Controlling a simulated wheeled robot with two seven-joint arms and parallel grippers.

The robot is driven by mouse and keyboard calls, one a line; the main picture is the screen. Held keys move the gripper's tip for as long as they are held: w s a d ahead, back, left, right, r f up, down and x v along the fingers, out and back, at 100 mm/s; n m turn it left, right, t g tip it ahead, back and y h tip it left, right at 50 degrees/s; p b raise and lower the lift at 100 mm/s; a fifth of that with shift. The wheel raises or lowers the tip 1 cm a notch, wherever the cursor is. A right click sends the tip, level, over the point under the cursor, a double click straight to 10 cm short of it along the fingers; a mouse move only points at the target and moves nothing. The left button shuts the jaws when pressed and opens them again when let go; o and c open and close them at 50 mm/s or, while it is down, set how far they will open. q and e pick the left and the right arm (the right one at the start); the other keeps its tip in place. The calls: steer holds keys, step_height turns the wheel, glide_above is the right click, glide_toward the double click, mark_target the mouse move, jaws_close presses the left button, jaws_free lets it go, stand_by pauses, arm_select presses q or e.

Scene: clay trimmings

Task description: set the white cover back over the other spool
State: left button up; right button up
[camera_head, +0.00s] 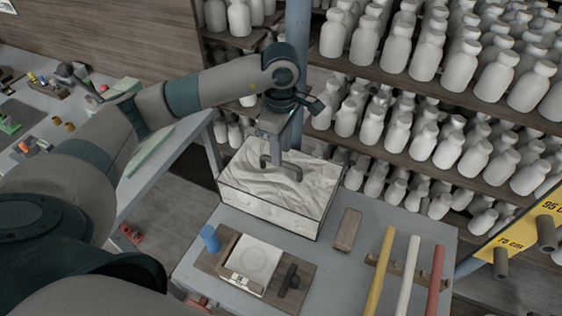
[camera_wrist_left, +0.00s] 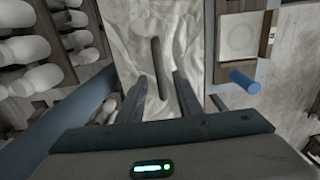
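A white, crumpled-looking box-shaped cover (camera_head: 250,195) with dark lower edges stands at the back of the grey table. A dark bar handle (camera_head: 293,170) sits on its top. My left gripper (camera_head: 279,155) points down at the handle from above. In the left wrist view the two fingers (camera_wrist_left: 159,78) are apart, with the handle (camera_wrist_left: 157,60) showing between them and beyond their tips; I cannot tell whether they touch it. The cover also fills the middle of that view (camera_wrist_left: 125,45). No spool is visible; anything under the cover is hidden. My right gripper is out of view.
A wooden board (camera_head: 208,263) with a white square plate (camera_head: 262,256) and a blue cylinder (camera_head: 210,238) lies in front of the cover. A wooden block (camera_head: 347,229) and yellow, white and red rods (camera_head: 408,275) lie to its right. Shelves of white bottles (camera_head: 440,140) stand close behind.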

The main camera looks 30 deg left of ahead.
arm_select(q)
step_height(320, 180, up, 5)
steer(key=shift+r+b, duration=0.15)
steer(key=shift+b, duration=0.8)
steer(key=shift+r, duration=0.8)
